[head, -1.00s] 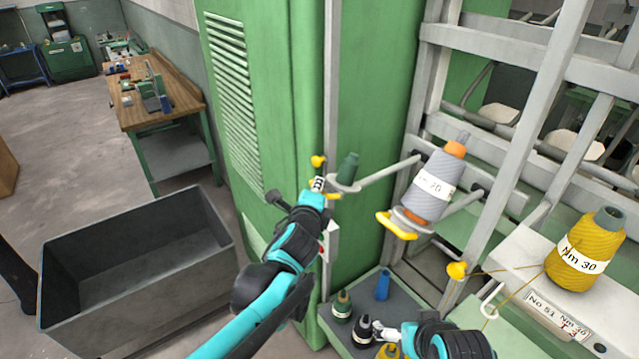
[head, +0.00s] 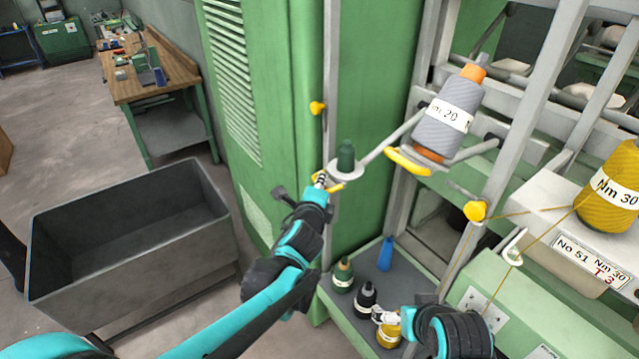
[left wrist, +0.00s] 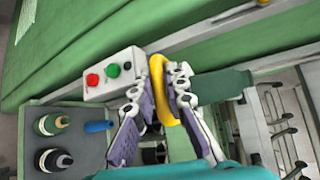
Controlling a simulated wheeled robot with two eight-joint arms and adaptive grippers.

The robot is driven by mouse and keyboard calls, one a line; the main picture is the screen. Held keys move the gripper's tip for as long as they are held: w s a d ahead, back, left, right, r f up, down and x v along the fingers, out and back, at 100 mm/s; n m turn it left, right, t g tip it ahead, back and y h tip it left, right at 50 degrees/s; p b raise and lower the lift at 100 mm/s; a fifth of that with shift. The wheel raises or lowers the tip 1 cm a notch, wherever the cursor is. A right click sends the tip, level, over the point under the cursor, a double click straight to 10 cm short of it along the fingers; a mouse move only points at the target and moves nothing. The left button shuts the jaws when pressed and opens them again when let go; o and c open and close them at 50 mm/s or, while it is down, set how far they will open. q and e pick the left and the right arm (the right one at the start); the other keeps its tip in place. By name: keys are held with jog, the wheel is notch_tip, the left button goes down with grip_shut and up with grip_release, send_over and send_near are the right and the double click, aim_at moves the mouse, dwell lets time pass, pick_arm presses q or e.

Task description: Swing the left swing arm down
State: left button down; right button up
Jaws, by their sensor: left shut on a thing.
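The left swing arm (head: 384,141) is a grey bar sloping down to the left from the frame. Its end carries a round plate with a dark green cone (head: 346,156) and a yellow handle (head: 327,187). My left gripper (head: 320,181) is shut on that handle. In the left wrist view the yellow handle (left wrist: 164,95) runs between the fingers, and the green cone (left wrist: 222,84) lies just right of them. My right gripper (head: 384,316) is low, by the bobbins on the tray; its finger state is unclear.
A second arm to the right bears a grey Nm 20 cone (head: 447,112) and a yellow handle (head: 408,161). The tray (head: 345,307) below holds several bobbins. A button box (left wrist: 113,75) is near the left fingers. A grey bin (head: 130,235) stands left.

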pick_arm(q)
jog(key=c, duration=1.8)
grip_release()
jog(key=shift+o, duration=1.2)
jog(key=shift+w+a, duration=0.1)
jog(key=v, duration=1.2)
jog(key=shift+f, duration=0.1)
